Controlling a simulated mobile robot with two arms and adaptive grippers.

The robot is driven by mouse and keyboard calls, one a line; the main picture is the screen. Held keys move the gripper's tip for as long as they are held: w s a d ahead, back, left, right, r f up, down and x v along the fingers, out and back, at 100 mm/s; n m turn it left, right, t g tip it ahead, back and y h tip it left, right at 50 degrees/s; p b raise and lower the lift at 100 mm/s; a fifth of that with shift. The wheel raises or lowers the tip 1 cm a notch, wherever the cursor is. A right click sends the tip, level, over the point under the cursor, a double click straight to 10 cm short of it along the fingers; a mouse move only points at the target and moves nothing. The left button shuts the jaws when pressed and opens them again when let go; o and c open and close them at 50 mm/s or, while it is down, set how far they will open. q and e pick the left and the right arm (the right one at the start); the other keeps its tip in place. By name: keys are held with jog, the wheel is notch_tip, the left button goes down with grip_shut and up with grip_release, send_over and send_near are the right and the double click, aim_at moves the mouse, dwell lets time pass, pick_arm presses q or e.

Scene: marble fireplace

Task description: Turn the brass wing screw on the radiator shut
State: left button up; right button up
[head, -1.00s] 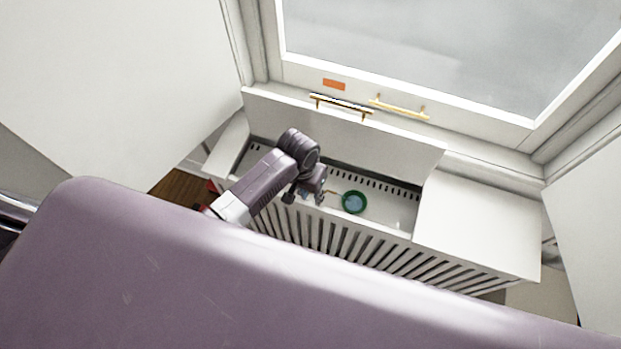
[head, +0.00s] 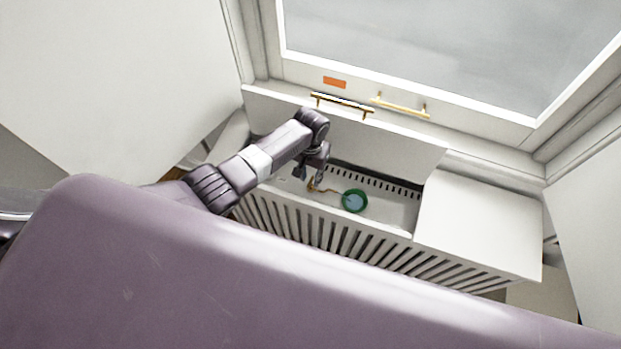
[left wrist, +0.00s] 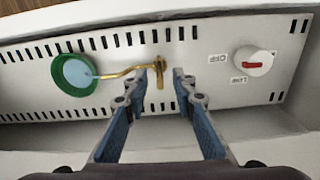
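The brass wing screw (left wrist: 160,72) sits on the radiator's white slotted top panel (left wrist: 210,88), with a thin brass pipe running left from it to a green-rimmed cup (left wrist: 60,74) of pale blue liquid. In the head view the brass fitting (head: 312,186) shows just below my left gripper (head: 310,175). In the left wrist view the blue fingers of my left gripper (left wrist: 160,78) are apart, and the wing screw appears in the gap between their tips. I cannot tell whether either tip touches it. My right gripper is not in view.
A white knob (left wrist: 253,61) with a red mark and "OFF" and "LOW" labels is right of the screw. A closed cover (head: 480,223) is at right. The slatted front (head: 330,235) bounds the near side.

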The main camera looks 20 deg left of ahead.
pick_arm(q)
jog(key=shift+f, duration=0.85)
grip_shut()
jog(key=shift+m, duration=0.3)
jog(key=m, duration=0.3)
jog(key=shift+m, duration=0.3)
jog(key=m, duration=0.4)
jog(key=shift+m, duration=0.3)
jog(key=m, duration=0.4)
jog(key=shift+m+b, duration=0.3)
jog(key=shift+b, duration=0.1)
jog(key=shift+m, duration=1.9)
